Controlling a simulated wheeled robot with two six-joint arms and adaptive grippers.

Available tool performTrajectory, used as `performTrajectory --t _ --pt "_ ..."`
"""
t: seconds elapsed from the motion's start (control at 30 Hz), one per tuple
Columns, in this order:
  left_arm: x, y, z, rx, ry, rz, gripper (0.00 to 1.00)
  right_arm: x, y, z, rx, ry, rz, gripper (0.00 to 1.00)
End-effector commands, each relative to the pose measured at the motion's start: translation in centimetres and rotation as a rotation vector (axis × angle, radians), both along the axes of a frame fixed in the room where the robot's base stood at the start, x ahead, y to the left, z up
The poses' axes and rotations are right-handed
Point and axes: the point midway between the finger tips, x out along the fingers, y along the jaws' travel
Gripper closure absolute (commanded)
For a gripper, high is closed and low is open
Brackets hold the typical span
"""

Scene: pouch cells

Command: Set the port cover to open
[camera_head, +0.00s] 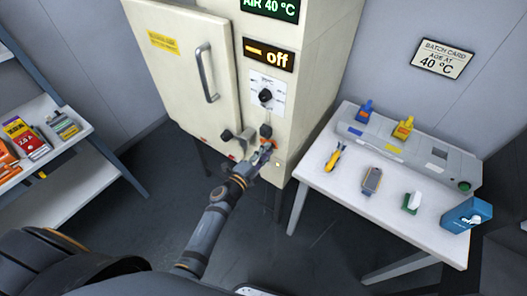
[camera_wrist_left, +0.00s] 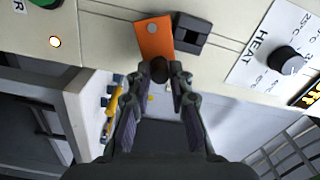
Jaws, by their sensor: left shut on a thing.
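The port cover is an orange plate (camera_wrist_left: 153,36) with a small round hole near one end and a dark knob (camera_wrist_left: 160,70) at the other. It lies on the cream cabinet front, slightly tilted, beside a dark square block (camera_wrist_left: 192,34). My left gripper (camera_head: 265,149) is at the cabinet front below the dial. In the left wrist view its two fingers (camera_wrist_left: 163,76) are shut on the cover's knob, one on each side. In the head view the gripper partly hides the cover. My right gripper is not in view.
The cabinet (camera_head: 294,85) has a shut-looking door (camera_head: 172,75), a heat dial (camera_head: 265,95) and a sign reading "off" (camera_head: 268,55). A white table (camera_head: 318,178) with several small items stands at the right. A shelf (camera_head: 85,185) stands at the left.

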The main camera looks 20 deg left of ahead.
Motion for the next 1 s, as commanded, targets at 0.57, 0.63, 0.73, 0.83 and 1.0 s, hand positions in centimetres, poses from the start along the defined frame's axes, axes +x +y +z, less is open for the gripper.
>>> performTrajectory --t 0.57,0.63,0.73,0.83,1.0 --pt "-0.2 -0.4 -1.9 0.360 -0.128 0.000 1.00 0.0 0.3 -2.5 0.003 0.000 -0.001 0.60" --pt "-0.2 -0.4 -1.9 0.380 -0.136 0.000 1.00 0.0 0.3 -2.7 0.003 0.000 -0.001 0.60" --pt "-0.2 -0.4 -2.0 0.401 -0.143 0.000 1.00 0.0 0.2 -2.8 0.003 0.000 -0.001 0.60" --pt "-0.2 -0.4 -2.0 0.414 -0.148 0.000 1.00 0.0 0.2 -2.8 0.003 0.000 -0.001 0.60" --pt "-0.2 -0.4 -2.0 0.422 -0.151 0.000 1.00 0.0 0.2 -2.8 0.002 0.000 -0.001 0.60"
